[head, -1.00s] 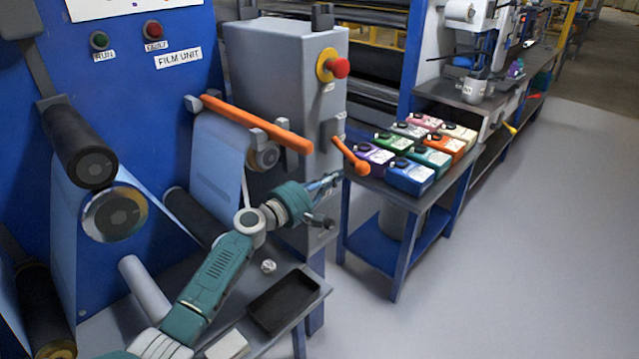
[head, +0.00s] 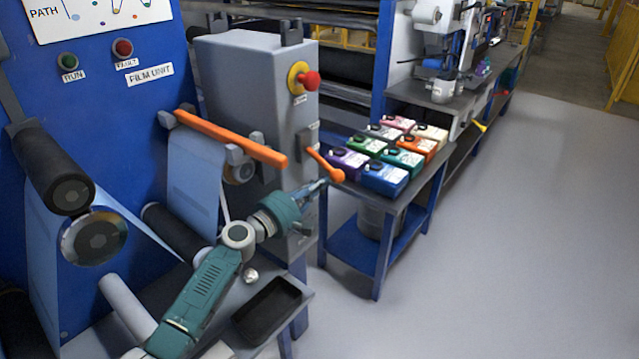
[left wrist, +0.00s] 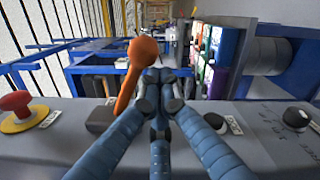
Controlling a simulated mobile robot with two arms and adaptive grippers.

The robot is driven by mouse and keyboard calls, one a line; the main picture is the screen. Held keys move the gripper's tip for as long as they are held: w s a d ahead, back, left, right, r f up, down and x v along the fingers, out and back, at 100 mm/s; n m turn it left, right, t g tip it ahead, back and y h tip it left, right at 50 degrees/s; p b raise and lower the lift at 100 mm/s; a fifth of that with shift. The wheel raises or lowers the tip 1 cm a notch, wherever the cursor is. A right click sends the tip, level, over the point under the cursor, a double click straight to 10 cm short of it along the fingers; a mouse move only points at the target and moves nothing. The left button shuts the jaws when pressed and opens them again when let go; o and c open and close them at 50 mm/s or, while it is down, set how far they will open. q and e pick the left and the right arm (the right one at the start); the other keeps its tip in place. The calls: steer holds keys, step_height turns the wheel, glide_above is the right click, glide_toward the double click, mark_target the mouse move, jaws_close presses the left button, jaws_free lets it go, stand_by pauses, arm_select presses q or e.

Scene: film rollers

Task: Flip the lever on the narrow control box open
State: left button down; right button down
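The narrow control box (head: 228,85) is grey and stands upright right of the blue film unit panel. Its lever (head: 322,163) is orange with a round knob and slants down to the right from a grey mount on the box's front face. In the left wrist view the lever (left wrist: 127,88) stands out from the box, its knob close to my fingertips. My left gripper (head: 323,184) is beside the lever, just below and left of the knob. In the left wrist view its fingertips (left wrist: 158,78) are together, with nothing seen between them. Contact with the knob cannot be told. My right gripper is out of view.
A red stop button (head: 308,81) on a yellow ring sits above the lever. A fixed orange bar (head: 230,137) runs left of the box. A blue-framed side table (head: 408,205) with several coloured cartons stands close on the right. Open floor (head: 510,230) lies further right.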

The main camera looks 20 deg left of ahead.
mark_target(330, 167)
arm_select(q)
steer(key=shift+d+r+n+p, duration=0.2)
steer(key=shift+r+n+p, duration=0.1)
steer(key=shift+n+p, duration=0.15)
steer(key=r+n+p, duration=0.2)
steer(key=p, duration=0.1)
steer(key=d+r+n+p, duration=0.1)
steer(key=r+n+p, duration=0.1)
steer(key=s+d+r+n+p, duration=0.1)
steer(key=r+n+p, duration=0.1)
steer(key=p, duration=0.1)
steer(key=shift+d+n+y+p, duration=0.15)
steer(key=shift+n+y+p, duration=0.1)
steer(key=shift+y+p, duration=0.1)
steer(key=shift+r+n+p, duration=0.7)
steer(key=shift+r+p, duration=0.2)
steer(key=shift+p, duration=0.2)
